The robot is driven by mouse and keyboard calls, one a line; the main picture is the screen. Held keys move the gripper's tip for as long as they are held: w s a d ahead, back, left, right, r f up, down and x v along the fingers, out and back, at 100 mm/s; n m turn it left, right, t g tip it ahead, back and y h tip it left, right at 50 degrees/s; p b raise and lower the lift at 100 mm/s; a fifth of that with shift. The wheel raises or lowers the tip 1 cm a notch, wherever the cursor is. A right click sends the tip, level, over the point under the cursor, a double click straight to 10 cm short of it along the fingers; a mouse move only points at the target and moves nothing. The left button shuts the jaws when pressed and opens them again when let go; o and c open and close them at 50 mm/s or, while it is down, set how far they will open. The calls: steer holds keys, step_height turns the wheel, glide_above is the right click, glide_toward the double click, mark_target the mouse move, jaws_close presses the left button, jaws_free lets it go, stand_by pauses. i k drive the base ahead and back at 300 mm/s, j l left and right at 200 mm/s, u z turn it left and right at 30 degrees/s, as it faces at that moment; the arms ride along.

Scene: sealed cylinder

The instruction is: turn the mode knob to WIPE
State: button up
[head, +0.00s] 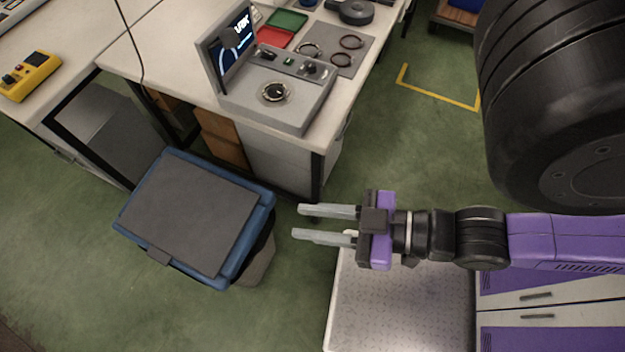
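A grey console (290,112) with a raised screen (231,46) stands on the workbench at the upper middle of the head view. A round black dial with a light ring (274,92) sits on its top face. A small dark knob (310,68) sits on its back strip, among other small controls. Labels are too small to read, so I cannot tell which control is the mode knob or where it points. My gripper (299,221) is open and empty, its two grey fingers pointing left. In the picture it is below the console and apart from it.
A blue bin with a dark lid (190,215) stands left of my gripper. The bench also holds a grey mat with dark rings (341,60), red (271,38) and green trays (289,20), and a black round device (356,11). A yellow device (30,75) lies far left.

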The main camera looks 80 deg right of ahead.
mark_target(311, 68)
steer(key=z, duration=1.3)
